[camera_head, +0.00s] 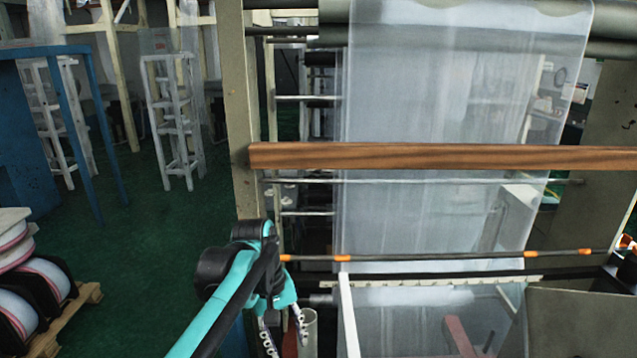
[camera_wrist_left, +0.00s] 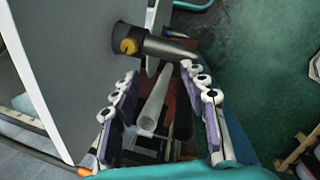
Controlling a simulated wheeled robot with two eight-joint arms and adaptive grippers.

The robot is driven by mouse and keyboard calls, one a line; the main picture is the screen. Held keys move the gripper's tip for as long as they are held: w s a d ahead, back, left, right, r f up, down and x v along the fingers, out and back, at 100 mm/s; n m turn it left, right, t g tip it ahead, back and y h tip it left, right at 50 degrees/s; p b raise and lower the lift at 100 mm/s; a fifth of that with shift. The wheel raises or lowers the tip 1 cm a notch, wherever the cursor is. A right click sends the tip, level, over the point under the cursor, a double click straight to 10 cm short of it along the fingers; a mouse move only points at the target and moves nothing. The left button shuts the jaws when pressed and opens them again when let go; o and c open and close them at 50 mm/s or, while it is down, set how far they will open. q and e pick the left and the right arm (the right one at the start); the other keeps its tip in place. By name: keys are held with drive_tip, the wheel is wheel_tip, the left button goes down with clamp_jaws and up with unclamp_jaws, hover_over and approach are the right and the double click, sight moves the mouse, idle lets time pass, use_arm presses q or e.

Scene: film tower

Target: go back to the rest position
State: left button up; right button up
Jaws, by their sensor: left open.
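My left gripper (camera_head: 283,335) hangs at the lower middle of the head view, at the end of my teal and black arm, beside the film machine. In the left wrist view its two jaws (camera_wrist_left: 158,72) stand wide apart with nothing held between them. A pale tube (camera_wrist_left: 155,100) shows beyond and between the jaws, apart from them as far as I can tell. The tube's upper end (camera_head: 308,325) shows just right of the gripper in the head view. My right gripper does not show.
The film machine's clear film sheet (camera_head: 440,110), wooden bar (camera_head: 440,157) and thin rod with orange rings (camera_head: 440,256) lie right of my arm. A grey bar with a yellow knob (camera_wrist_left: 150,44) is near the jaws. Rolls on a pallet (camera_head: 75,310) stand left; green floor (camera_head: 135,240) is clear.

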use_arm(q)
drive_tip(key=s+a+f+m+t+y+b, duration=0.1)
drive_tip(key=s+a+f+t+b, duration=0.3)
drive_tip(key=f, duration=0.6)
drive_tip(key=s+a+f+m+t+y+b, duration=0.1)
drive_tip(key=s+a+f+m+t+b, duration=0.2)
drive_tip(key=s+a+f+b, duration=0.4)
wheel_tip(320, 180, down, 4)
drive_tip(key=shift+s+f+m+t+b, duration=0.15)
drive_tip(key=shift+s+m+t+b, duration=0.35)
drive_tip(key=shift+s, duration=0.4)
